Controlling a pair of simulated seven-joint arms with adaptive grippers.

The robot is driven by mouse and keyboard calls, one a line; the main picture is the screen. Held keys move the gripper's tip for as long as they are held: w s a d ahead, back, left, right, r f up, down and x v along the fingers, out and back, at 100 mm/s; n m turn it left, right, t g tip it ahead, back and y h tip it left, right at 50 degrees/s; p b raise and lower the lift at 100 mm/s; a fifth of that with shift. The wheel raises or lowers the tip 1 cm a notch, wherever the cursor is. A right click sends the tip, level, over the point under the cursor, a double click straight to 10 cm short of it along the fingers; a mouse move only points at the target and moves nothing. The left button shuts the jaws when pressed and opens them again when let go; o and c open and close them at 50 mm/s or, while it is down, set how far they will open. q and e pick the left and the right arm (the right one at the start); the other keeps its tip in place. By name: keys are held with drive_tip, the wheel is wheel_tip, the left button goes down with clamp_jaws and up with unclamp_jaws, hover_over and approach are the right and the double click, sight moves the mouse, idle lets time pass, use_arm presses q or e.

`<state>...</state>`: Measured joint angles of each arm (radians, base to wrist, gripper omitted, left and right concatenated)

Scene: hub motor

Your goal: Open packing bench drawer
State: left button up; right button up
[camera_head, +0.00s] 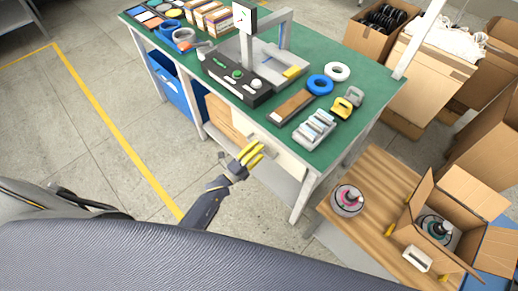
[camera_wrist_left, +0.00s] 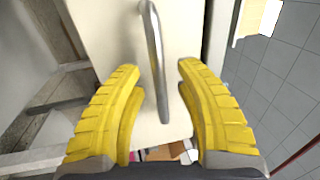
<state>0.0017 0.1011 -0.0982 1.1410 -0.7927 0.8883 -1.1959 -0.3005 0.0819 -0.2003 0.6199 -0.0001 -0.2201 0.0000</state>
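The packing bench (camera_head: 355,115) has a green top and white legs. Under its front edge is a cream drawer front (camera_head: 284,163), which also shows in the left wrist view (camera_wrist_left: 118,30). A metal bar handle (camera_wrist_left: 155,55) on it runs between the yellow fingers of my left gripper (camera_wrist_left: 162,95). The fingers are open on either side of the bar, with the right finger closer to it. In the head view my left gripper (camera_head: 250,154) is at the drawer front and covers part of it. I cannot tell whether the drawer is slightly open. My right gripper is not in view.
The bench top holds a grey fixture (camera_head: 278,65), tape rolls (camera_head: 320,84) and a clear-topped tray (camera_head: 314,129). A wooden table (camera_head: 370,180) with a motor (camera_head: 347,199) and an open carton (camera_head: 455,205) stands at right. The floor before the drawer is clear.

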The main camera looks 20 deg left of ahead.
use_arm(q)
drive_tip(key=shift+c, duration=0.3)
clamp_jaws()
drive_tip(key=shift+s, duration=0.1)
